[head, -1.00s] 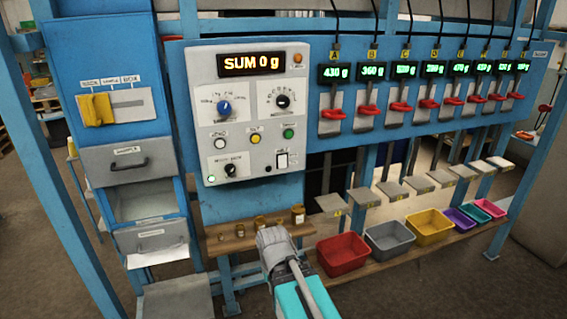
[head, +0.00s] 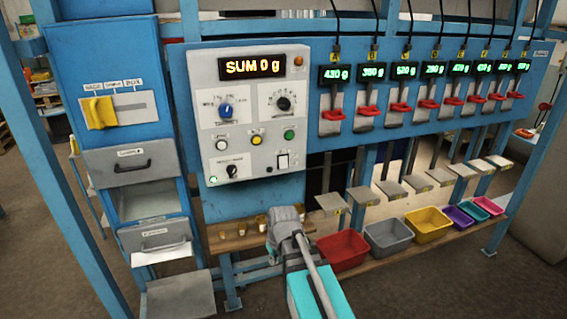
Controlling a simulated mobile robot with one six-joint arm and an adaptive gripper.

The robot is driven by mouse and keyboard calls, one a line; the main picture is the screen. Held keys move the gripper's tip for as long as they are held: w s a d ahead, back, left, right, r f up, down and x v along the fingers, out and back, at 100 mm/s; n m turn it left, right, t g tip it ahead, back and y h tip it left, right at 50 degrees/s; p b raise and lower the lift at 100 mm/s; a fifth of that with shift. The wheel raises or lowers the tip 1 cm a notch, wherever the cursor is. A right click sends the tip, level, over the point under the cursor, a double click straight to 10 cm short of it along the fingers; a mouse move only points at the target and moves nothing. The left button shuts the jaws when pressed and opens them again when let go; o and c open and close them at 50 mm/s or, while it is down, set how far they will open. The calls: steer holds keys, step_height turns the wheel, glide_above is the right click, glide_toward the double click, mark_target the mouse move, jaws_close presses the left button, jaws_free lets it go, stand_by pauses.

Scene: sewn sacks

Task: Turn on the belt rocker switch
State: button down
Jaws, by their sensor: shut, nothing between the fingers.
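The grey control panel (head: 257,135) is on the blue frame. The belt rocker switch (head: 283,160) is a small white rocker low on its right side, under a label too blurred to read surely. Which way it is tipped is too small to tell. My gripper (head: 284,214) is shut and empty, seen from behind, below the panel and in front of the small wooden shelf. It is apart from the switch in the picture, almost straight under it. Its fingertips are mostly hidden by its own body.
The panel also carries a lower black knob (head: 232,171), a green button (head: 289,135) and a SUM 0 g display (head: 253,67). Small weights stand on the shelf (head: 222,246), partly behind my gripper. A red bin (head: 342,252) is at right. Red-handled levers line the right.

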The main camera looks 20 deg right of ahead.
mark_target(283, 162)
steer(key=w+d+r+n+t+p, duration=0.2)
steer(key=w+d+r, duration=0.4)
steer(key=w, duration=0.3)
steer(key=w+d+r+n+t+y+p, duration=0.1)
steer(key=w+d+r+n+t+p, duration=0.2)
steer(key=w+d+r+p, duration=0.4)
steer(key=w+r+t, duration=0.1)
steer(key=w, duration=0.2)
steer(key=shift+w+d+r+y+p, duration=0.2)
steer(key=shift+d+r+y+p, duration=0.1)
steer(key=shift+r, duration=0.05)
steer(key=shift+w, duration=0.2)
steer(key=shift+w+f+b, duration=0.2)
steer(key=shift+w, duration=1.2)
steer(key=shift+w+f+b, duration=0.15)
steer(key=shift+w, duration=1.2)
steer(key=shift+w+f+b, duration=0.2)
steer(key=shift+w, duration=1.2)
steer(key=shift+w, duration=0.75)
steer(key=shift+s, duration=0.2)
steer(key=shift+s, duration=0.6)
steer(key=shift+s, duration=0.1)
